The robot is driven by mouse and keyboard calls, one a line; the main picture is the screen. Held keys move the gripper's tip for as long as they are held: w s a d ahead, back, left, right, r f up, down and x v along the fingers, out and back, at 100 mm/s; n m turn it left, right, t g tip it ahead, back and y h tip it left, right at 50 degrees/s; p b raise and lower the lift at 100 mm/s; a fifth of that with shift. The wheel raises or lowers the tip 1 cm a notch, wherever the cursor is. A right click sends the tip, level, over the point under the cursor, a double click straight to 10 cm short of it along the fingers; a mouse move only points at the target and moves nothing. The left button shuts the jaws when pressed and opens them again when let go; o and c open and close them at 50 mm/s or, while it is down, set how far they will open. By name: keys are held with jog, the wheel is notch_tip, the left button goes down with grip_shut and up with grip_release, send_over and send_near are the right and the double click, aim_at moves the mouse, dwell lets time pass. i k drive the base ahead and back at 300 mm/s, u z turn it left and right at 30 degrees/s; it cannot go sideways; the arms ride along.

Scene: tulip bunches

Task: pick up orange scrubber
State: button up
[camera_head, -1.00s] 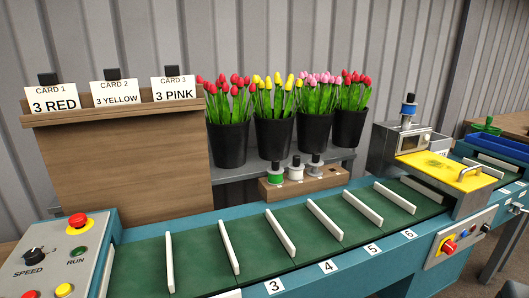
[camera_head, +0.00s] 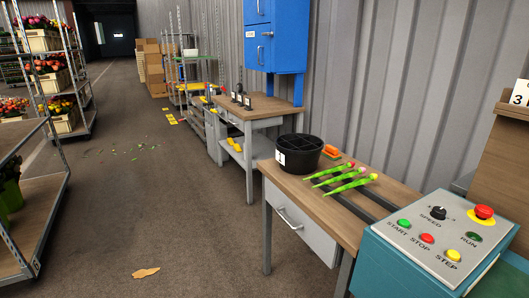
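A small orange block with a dark green part, which looks like the orange scrubber (camera_head: 331,150), lies on the wooden table (camera_head: 290,183). It is at the table's back edge near the wall, just right of the black bucket (camera_head: 299,152). It is small in the picture and its far side cannot be seen. My gripper is not in view.
Several tulips (camera_head: 345,181) lie across dark rails on the table. A control panel (camera_head: 438,232) stands at the right front. Flower racks (camera_head: 62,90) line the left. The floor (camera_head: 180,200) between is mostly open, with an orange-brown scrap (camera_head: 146,273) and scattered leaves.

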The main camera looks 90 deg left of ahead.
aim_at(332, 152)
jog(key=u, duration=2.55)
